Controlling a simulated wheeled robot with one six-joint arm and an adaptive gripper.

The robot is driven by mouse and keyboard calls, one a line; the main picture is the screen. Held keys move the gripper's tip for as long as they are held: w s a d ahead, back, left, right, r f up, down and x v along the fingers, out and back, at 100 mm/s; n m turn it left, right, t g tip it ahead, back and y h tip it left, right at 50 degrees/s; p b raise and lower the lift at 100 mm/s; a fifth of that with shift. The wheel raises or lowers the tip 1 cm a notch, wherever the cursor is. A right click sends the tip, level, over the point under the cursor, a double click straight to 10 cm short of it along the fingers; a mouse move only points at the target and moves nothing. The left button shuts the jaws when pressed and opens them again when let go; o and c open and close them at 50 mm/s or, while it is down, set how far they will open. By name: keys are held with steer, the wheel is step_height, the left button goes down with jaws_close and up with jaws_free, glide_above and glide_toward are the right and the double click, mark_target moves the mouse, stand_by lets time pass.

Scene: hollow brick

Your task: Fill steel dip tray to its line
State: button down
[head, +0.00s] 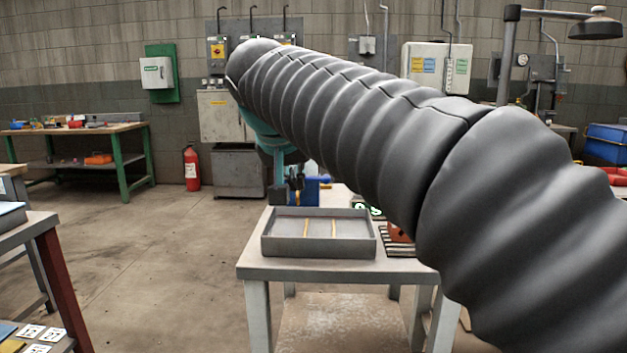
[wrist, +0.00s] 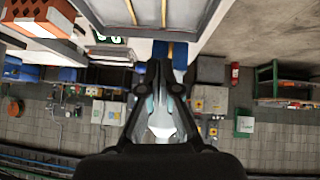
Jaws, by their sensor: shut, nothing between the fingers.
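The steel dip tray (head: 318,247) sits on the grey table, open at the top, with two yellow strips on its inside. I cannot tell whether any liquid lies in it. It also shows at the top of the wrist view (wrist: 118,51), upside down. A blue fitting (head: 312,190) stands just behind the tray; it shows blue in the wrist view (wrist: 178,55). My gripper (head: 283,195) hangs behind the tray, close to the blue fitting; whether they touch is unclear. In the wrist view my gripper (wrist: 163,75) is shut and empty.
A red hollow brick (head: 398,234) sits right of the tray on a striped rack, partly hidden by my arm; its holes show in the wrist view (wrist: 52,14). A display with green digits (head: 376,211) is behind it. The floor left of the table is clear.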

steer(key=w+r+m+t, duration=0.1)
steer(key=w, duration=0.1)
steer(key=m+p, duration=0.1)
glide_toward(318, 180)
steer(key=f+x, duration=0.1)
steer(key=x, duration=0.6)
steer(key=shift+s+a, duration=0.3)
steer(key=shift+w+d+r, duration=0.1)
steer(key=shift+w+d, duration=0.2)
steer(key=shift+w, duration=0.35)
